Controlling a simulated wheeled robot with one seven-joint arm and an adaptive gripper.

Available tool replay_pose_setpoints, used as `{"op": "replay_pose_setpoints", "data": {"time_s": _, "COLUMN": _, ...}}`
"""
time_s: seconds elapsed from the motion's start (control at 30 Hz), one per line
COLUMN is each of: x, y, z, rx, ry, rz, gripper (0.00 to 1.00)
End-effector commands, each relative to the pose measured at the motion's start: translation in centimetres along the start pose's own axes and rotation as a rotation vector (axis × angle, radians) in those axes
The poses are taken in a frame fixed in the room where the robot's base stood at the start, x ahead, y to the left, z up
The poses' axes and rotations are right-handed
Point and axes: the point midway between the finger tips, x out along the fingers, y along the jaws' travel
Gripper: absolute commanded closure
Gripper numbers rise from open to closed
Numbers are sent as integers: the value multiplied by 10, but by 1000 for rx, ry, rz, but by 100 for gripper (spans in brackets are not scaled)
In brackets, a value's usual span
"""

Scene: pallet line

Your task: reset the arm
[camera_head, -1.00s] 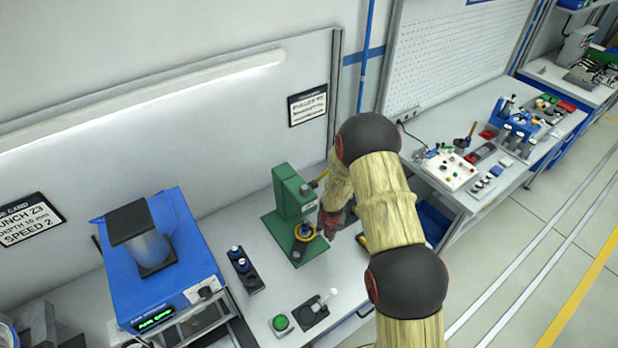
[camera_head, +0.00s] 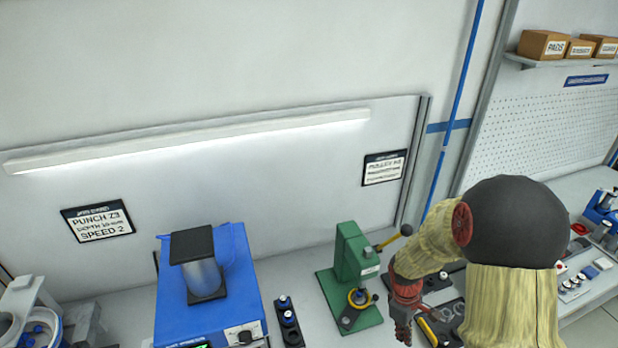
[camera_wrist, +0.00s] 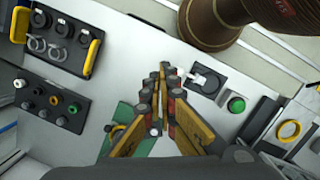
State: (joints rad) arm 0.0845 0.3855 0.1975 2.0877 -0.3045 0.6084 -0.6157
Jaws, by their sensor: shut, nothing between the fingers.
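My gripper (camera_head: 403,335) hangs at the end of my arm, to the right of the green press (camera_head: 352,268) in the head view. In the wrist view my gripper (camera_wrist: 158,125) points down over the white bench, its fingers together with nothing between them. Part of the green press base (camera_wrist: 125,140) shows beside and behind the fingers there. My gripper appears apart from the bench, though the exact height cannot be told.
A blue machine (camera_head: 215,285) stands left of the press, with a black holder (camera_head: 288,322) between them. The wrist view shows a green button (camera_wrist: 236,104), a black tray with yellow handles (camera_wrist: 58,42) and a dark block of coloured knobs (camera_wrist: 45,100). Boxes (camera_head: 543,44) sit on a high shelf.

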Motion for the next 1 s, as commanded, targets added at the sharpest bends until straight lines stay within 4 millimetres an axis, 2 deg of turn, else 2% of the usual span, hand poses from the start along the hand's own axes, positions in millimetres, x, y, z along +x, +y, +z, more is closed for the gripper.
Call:
{"op": "replay_pose_setpoints", "data": {"time_s": 0.1, "x": -22, "y": -20, "z": 11, "rx": 216, "ry": 25, "rz": 0, "gripper": 100}}
{"op": "replay_pose_setpoints", "data": {"time_s": 0.3, "x": -54, "y": -57, "z": 30, "rx": 511, "ry": 84, "rz": -11, "gripper": 100}}
{"op": "replay_pose_setpoints", "data": {"time_s": 0.5, "x": -73, "y": -95, "z": 46, "rx": 713, "ry": 171, "rz": -23, "gripper": 100}}
{"op": "replay_pose_setpoints", "data": {"time_s": 0.8, "x": -80, "y": -146, "z": 64, "rx": 826, "ry": 361, "rz": -13, "gripper": 100}}
{"op": "replay_pose_setpoints", "data": {"time_s": 1.0, "x": -81, "y": -165, "z": 72, "rx": 822, "ry": 529, "rz": 42, "gripper": 100}}
